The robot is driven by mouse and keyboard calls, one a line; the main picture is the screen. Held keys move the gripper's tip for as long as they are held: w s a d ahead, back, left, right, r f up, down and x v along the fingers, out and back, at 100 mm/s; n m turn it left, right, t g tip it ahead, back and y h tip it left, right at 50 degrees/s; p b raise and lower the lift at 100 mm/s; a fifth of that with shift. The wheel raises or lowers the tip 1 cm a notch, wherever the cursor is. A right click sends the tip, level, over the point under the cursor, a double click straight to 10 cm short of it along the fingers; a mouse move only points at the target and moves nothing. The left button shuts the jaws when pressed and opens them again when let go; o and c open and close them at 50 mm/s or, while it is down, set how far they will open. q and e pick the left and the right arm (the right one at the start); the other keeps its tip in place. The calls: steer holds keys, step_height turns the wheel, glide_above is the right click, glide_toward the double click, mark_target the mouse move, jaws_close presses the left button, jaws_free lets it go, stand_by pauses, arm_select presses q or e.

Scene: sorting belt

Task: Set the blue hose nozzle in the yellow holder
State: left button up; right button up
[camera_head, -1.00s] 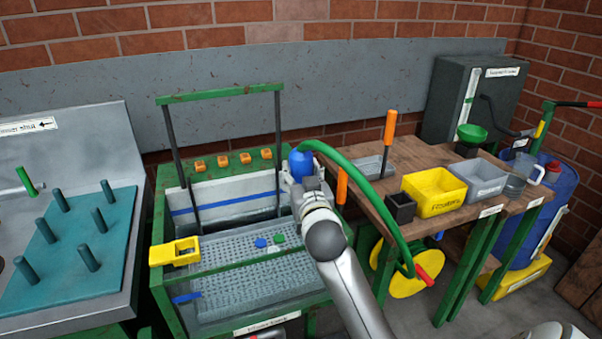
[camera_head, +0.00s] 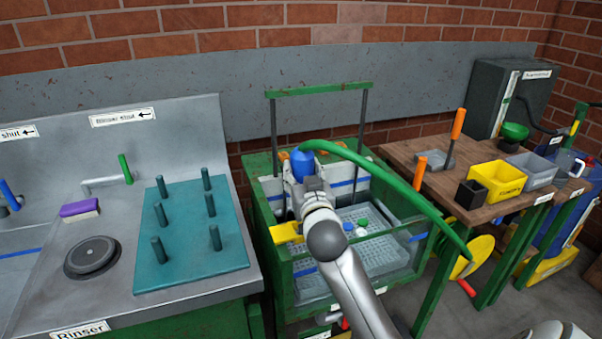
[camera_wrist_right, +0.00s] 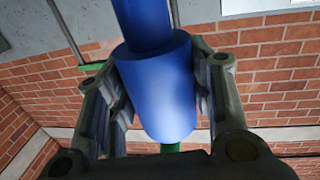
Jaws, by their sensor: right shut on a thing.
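The blue hose nozzle (camera_head: 302,164) is upright in my right gripper (camera_head: 303,183). It also shows in the right wrist view (camera_wrist_right: 155,85), with the gripper's fingers (camera_wrist_right: 157,95) shut around its wide body. A green hose (camera_head: 385,178) runs from the nozzle to the right, towards a yellow reel (camera_head: 478,250). The yellow holder (camera_head: 285,233) sits at the left edge of the green-framed wash tank (camera_head: 270,268). My right gripper and nozzle are above and behind the holder, apart from it, and my arm hides part of it. My left gripper is not in view.
A steel sink unit with a teal peg board (camera_head: 180,275) stands left of the tank. A tall green-topped frame (camera_head: 320,89) rises behind the gripper. The wooden bench (camera_head: 425,180) at right carries a yellow bin (camera_head: 496,182) and a grey bin (camera_head: 533,170).

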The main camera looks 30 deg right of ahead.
steer(key=shift+a, duration=0.1)
steer(key=shift+f, duration=0.2)
steer(key=shift+s+d+f+b, duration=0.1)
steer(key=shift+d+f+b, duration=0.05)
steer(key=shift+f+b, duration=0.45)
steer(key=shift+d+f+b, duration=0.1)
steer(key=shift+f+b, duration=0.4)
steer(key=shift+b, duration=0.15)
steer(key=shift+a+f+b, duration=0.1)
steer(key=shift+f+b, duration=0.7)
steer(key=shift+f, duration=0.05)
steer(key=shift+f+b, duration=0.4)
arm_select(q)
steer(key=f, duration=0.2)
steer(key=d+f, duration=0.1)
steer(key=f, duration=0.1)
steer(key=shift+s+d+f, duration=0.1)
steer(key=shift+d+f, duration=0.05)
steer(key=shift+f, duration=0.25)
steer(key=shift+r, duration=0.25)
arm_select(e)
steer(key=shift+r, duration=0.1)
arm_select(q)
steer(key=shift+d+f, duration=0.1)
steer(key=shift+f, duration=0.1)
arm_select(e)
steer(key=shift+f, duration=0.25)
